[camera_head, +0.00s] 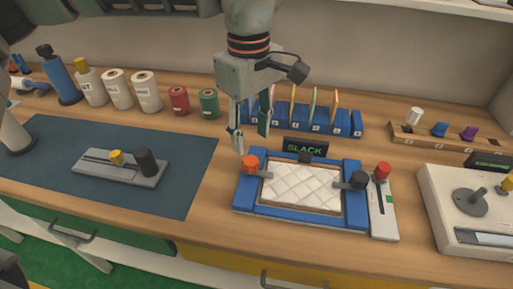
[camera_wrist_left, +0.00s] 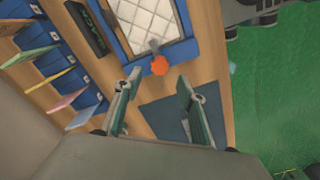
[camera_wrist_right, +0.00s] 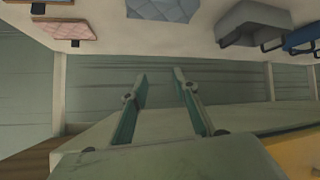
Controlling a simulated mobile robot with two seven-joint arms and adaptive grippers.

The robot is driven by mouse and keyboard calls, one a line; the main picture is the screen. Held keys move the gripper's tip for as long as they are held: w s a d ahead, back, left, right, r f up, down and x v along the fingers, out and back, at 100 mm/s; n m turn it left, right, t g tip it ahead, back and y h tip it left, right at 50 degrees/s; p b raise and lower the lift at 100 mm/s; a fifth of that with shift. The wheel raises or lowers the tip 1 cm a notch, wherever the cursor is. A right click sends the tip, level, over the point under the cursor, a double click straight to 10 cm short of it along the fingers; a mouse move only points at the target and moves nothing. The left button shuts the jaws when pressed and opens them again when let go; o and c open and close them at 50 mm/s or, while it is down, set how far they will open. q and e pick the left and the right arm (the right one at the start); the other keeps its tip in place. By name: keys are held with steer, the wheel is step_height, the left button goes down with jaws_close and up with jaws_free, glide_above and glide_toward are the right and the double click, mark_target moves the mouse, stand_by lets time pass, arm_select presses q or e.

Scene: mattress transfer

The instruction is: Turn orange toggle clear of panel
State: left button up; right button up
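The orange toggle (camera_head: 250,163) sits at the back left corner of the blue frame (camera_head: 243,196). Its grey arm reaches over the edge of the white quilted panel (camera_head: 300,187). The toggle also shows in the left wrist view (camera_wrist_left: 160,65), just beyond the fingertips. My left gripper (camera_head: 251,141) is open and empty, pointing down above and behind the orange toggle, apart from it. A black toggle (camera_head: 358,180) sits at the frame's right side. My right gripper (camera_wrist_right: 160,82) is open and empty, away from the frame.
A "SLACK" display (camera_head: 305,148) stands behind the frame. A red-knobbed slider (camera_head: 382,171) is at its right. Blue slotted holders (camera_head: 315,122) stand behind. A dark mat (camera_head: 60,180) with a grey fixture (camera_head: 120,168) lies at left. A white dial box (camera_head: 450,215) is at right.

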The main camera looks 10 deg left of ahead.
mark_target(251, 160)
arm_select(q)
steer(key=shift+w+a+f, duration=0.1)
steer(key=shift+a+f, duration=0.05)
steer(key=shift+f, duration=0.05)
steer(key=shift+f+b, duration=0.35)
steer(key=shift+f, duration=3.25)
steer(key=c, duration=1.1)
